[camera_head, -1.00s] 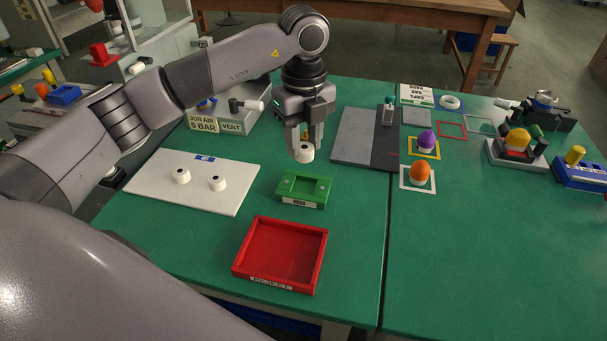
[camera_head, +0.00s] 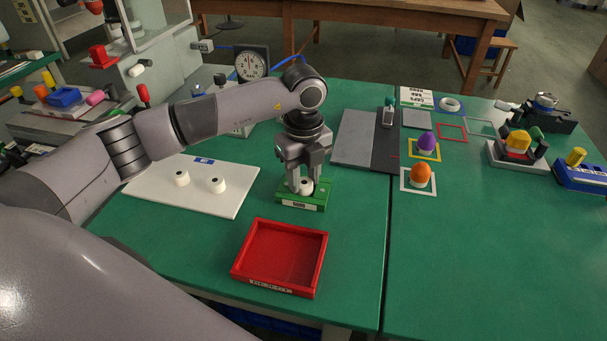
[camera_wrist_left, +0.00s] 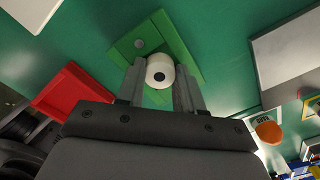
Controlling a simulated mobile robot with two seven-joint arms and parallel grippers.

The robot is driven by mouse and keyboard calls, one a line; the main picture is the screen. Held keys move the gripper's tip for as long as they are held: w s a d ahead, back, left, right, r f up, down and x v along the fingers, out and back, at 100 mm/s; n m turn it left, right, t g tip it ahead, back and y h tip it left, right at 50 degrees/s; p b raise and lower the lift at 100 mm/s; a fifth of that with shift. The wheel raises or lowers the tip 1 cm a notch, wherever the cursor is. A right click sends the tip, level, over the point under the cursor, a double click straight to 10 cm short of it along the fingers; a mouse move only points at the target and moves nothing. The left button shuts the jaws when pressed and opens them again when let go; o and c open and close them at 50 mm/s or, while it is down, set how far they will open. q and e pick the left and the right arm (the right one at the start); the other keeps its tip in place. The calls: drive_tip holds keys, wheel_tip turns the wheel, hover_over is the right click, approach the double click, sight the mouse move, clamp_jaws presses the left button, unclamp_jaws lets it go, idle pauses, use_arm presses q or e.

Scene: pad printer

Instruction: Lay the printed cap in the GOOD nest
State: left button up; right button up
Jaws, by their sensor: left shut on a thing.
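The printed cap (camera_head: 306,187) is a small white cylinder with a dark mark on top. My left gripper (camera_head: 304,188) is shut on it, with one finger on each side of it. The cap is at the green GOOD nest (camera_head: 288,204), over its right part in the head view; I cannot tell whether it touches the nest floor. In the left wrist view the cap (camera_wrist_left: 160,70) shows between the fingers (camera_wrist_left: 160,80), with the green nest (camera_wrist_left: 183,52) behind it and a round grey spot on the nest beside it. My right gripper is not in view.
A red reject tray (camera_head: 318,258) stands empty in front of the nest. A white board (camera_head: 228,203) with two white caps (camera_head: 181,178) lies to the left. A grey plate (camera_head: 352,140) is behind on the right. Orange and purple pads (camera_head: 420,174) stand in frames further right.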

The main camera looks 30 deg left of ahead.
sight(304, 182)
use_arm(q)
drive_tip(key=shift+s+f, duration=0.2)
drive_tip(key=shift+f, duration=0.4)
drive_tip(key=o, duration=1.1)
drive_tip(key=shift+w+f, duration=0.1)
drive_tip(key=shift+r, duration=0.2)
drive_tip(key=shift+w+r+p, duration=0.1)
drive_tip(key=shift+r+p, duration=0.3)
drive_tip(key=shift+r, duration=6.2)
